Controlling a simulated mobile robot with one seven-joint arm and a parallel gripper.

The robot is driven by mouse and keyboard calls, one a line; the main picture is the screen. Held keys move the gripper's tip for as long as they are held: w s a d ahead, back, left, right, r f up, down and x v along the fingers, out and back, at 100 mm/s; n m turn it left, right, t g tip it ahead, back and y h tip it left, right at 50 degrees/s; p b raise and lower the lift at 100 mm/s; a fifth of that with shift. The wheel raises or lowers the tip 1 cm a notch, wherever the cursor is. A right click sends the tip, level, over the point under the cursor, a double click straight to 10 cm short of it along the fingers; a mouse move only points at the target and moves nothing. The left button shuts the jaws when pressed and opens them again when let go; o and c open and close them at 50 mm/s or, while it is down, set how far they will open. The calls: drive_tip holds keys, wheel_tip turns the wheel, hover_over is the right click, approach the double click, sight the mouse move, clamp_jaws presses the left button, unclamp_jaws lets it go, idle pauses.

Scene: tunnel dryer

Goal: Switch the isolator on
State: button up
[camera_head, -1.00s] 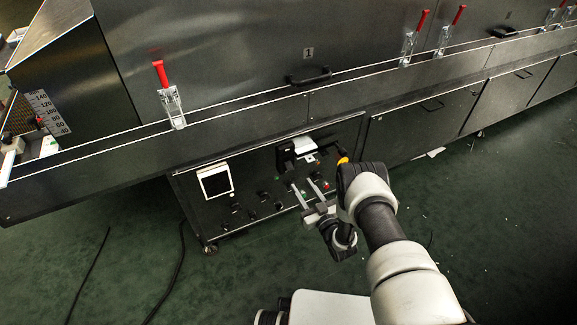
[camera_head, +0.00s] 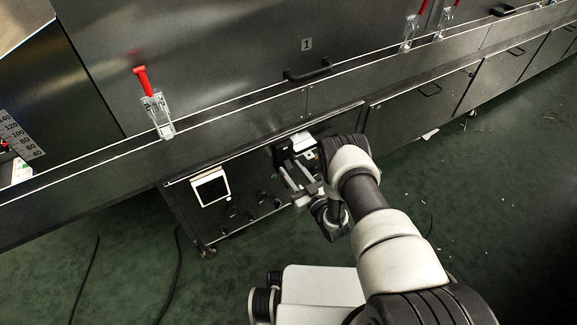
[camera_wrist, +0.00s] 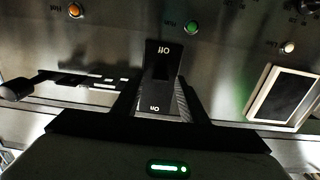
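The isolator (camera_wrist: 162,62) is a black block with "Off" at its top end and "on" at its lower end in the wrist view; the lettering appears upside down there. My gripper (camera_wrist: 160,98) has its two dark fingers apart, one on each side of the block's "on" end. I cannot tell whether they touch it. In the head view my gripper (camera_head: 294,178) reaches the low control panel (camera_head: 240,190) under the dryer, fingers pointing at it. The isolator's setting is not clear, and the gripper and arm partly cover that area in the head view.
In the wrist view a green button (camera_wrist: 192,27), an orange lamp (camera_wrist: 74,10), a pale lamp (camera_wrist: 288,47), a screen (camera_wrist: 283,95) and a black-knobbed lever (camera_wrist: 18,89) surround it. Above the panel, a red-handled clamp (camera_head: 155,105) and a black door handle (camera_head: 307,71) stick out.

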sight(287, 161)
drive_tip(key=shift+w, duration=0.1)
clamp_jaws()
drive_tip(key=shift+r+g+h+p, duration=0.3)
drive_tip(key=shift+r+g+p, duration=0.3)
drive_tip(key=shift+p, duration=0.6)
drive_tip(key=r+g+h+p, duration=0.1)
drive_tip(key=r+g+p, duration=0.1)
drive_tip(key=p, duration=0.2)
drive_tip(key=shift+g+h, duration=0.3)
drive_tip(key=shift+h, duration=0.1)
drive_tip(key=g+h+p, duration=0.1)
drive_tip(key=r+g+h, duration=0.1)
drive_tip(key=g, duration=0.1)
drive_tip(key=shift+w+a+r+p, duration=0.1)
drive_tip(key=shift+w+a+p, duration=0.1)
drive_tip(key=shift+p, duration=0.2)
drive_tip(key=shift+w+a+r+g+h, duration=0.2)
drive_tip(key=shift+r+g+h, duration=0.1)
drive_tip(key=shift+g+h, duration=0.4)
drive_tip(key=shift+w+a+r+g+h, duration=0.1)
drive_tip(key=shift+w+r+g+h, duration=0.2)
drive_tip(key=shift+g, duration=0.6)
drive_tip(key=shift+s, duration=0.1)
